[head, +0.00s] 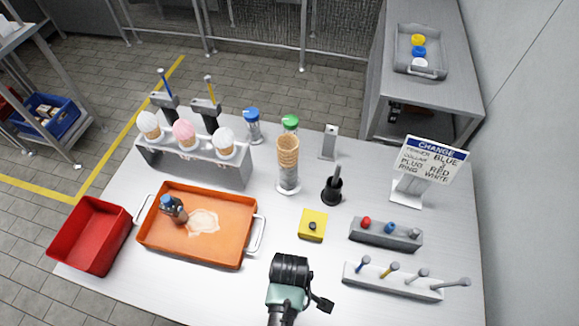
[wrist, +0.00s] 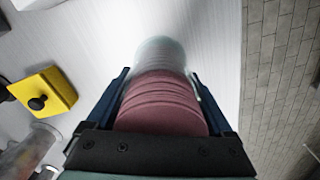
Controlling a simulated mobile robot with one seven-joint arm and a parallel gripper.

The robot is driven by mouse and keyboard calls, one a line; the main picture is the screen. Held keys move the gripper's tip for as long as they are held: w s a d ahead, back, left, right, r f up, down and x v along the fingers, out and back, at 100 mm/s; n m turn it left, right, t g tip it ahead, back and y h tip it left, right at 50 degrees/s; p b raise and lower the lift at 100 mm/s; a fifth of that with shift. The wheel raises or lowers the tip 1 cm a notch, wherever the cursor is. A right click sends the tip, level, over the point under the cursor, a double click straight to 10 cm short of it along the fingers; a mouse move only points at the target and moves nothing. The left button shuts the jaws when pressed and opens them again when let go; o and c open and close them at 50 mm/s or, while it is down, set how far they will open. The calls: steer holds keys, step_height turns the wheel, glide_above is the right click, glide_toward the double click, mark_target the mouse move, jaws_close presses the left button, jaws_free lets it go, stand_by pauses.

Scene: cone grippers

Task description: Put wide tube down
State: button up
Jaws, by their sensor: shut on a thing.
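In the wrist view my gripper (wrist: 160,84) is shut on the wide tube (wrist: 166,103), with one blue finger on each side. The tube has a ridged dark red near part and a pale, see-through far end that points at the white table. I cannot tell whether that end touches the table. In the head view my black and teal wrist (head: 288,282) is over the table's front middle. The fingers and the held tube are hidden there.
A yellow block with a black knob (head: 312,225) stands just beyond my wrist; it also shows in the wrist view (wrist: 45,91). An orange tray (head: 160,243) is left, a cone stack (head: 288,152) behind, and grey tool racks (head: 385,235) right. Bare table (head: 215,290) lies front left.

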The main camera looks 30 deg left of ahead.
steer(key=shift+f, duration=0.2)
steer(key=o, duration=1.1)
step_height(320, 180, up, 12)
steer(key=shift+r, duration=0.2)
